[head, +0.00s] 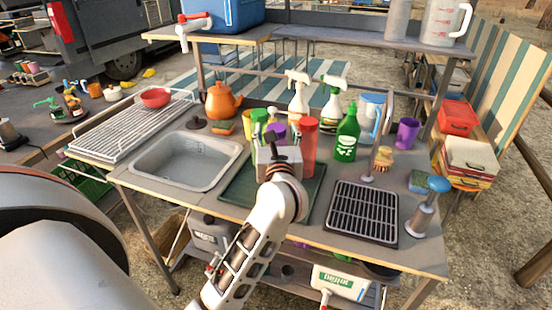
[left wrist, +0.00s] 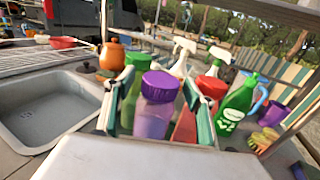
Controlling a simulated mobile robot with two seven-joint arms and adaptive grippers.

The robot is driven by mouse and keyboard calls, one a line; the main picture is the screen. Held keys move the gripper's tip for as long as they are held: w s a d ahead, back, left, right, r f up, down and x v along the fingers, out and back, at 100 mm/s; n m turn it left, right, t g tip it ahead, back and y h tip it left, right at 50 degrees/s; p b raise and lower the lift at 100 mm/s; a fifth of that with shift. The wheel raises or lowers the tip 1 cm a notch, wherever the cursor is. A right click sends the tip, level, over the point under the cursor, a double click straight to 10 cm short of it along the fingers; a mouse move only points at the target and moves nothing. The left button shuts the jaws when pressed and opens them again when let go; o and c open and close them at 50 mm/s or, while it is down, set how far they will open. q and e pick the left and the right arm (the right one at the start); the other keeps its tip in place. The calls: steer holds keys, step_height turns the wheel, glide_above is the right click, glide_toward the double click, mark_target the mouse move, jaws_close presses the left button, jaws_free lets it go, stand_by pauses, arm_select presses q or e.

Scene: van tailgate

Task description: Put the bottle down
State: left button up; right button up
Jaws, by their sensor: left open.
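A green-capped bottle (left wrist: 134,75) stands just behind to the left. A red bottle (head: 309,145) stands close on the right. A dark green mat (head: 240,187) lies under the gripper. My right gripper is not in view.
A green labelled bottle (head: 347,137), two spray bottles (head: 299,95) and a purple cup (head: 407,133) stand behind and to the right. A sink (head: 190,160) is on the left, a black grate (head: 361,211) on the right. An orange teapot (head: 221,102) is behind the sink.

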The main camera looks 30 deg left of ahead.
arm_select(q)
steer(key=shift+w+a, duration=0.1)
jaws_close()
steer(key=shift+r, duration=0.15)
